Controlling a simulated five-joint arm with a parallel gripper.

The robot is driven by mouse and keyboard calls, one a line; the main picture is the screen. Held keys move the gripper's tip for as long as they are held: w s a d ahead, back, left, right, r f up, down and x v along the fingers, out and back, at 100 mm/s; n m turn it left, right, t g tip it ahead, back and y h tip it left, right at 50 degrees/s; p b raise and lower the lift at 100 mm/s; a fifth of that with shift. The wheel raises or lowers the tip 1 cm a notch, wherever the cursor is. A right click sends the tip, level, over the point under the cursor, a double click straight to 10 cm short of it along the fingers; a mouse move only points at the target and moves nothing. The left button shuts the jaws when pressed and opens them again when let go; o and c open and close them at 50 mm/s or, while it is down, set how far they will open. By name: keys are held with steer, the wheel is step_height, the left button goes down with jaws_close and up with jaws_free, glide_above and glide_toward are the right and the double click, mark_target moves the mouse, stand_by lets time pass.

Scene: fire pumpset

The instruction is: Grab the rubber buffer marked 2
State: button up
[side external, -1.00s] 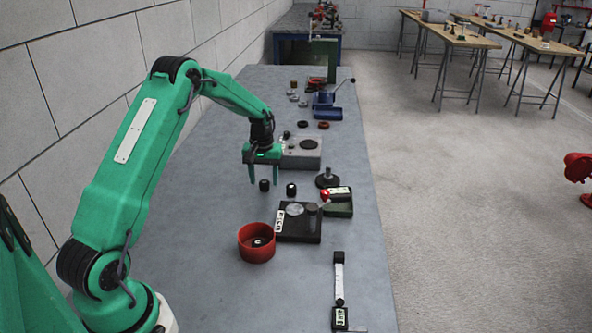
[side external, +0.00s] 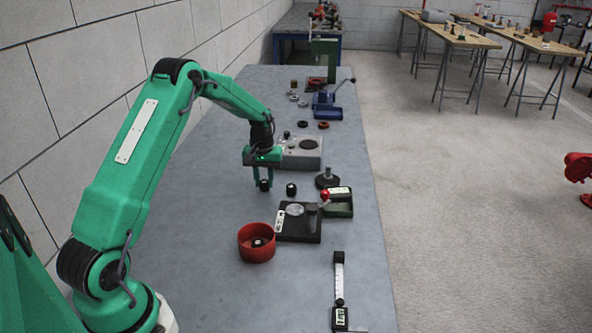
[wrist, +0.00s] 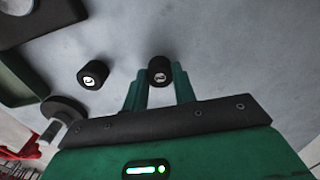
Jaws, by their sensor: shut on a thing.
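Two small black rubber buffers with white-marked tops are on the grey bench. One buffer (side external: 265,185) is between the fingers of my gripper (side external: 264,180), which is shut on it. In the wrist view this held buffer (wrist: 160,70) is between the two green fingertips of my gripper (wrist: 159,86). Its white mark is too small to read for sure. The other buffer (side external: 291,190) stands free just to the right in the side view. In the wrist view it is on the left (wrist: 93,74), its mark also unclear. The held buffer appears to be still at bench level.
A red round bowl (side external: 257,245) with a small part inside stands nearer the front. A grey box (side external: 302,155) is behind. The bench's left side is clear.

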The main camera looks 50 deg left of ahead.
mark_target(265, 182)
steer(key=shift+r, duration=0.15)
steer(key=shift+r, duration=0.45)
steer(key=r, duration=0.3)
steer(key=shift+d+r, duration=0.2)
steer(key=d+r, duration=0.6)
steer(key=d, duration=0.5)
steer(key=shift+s+d+r, duration=0.15)
steer(key=shift+s+r, duration=0.1)
steer(key=shift+s, duration=0.2)
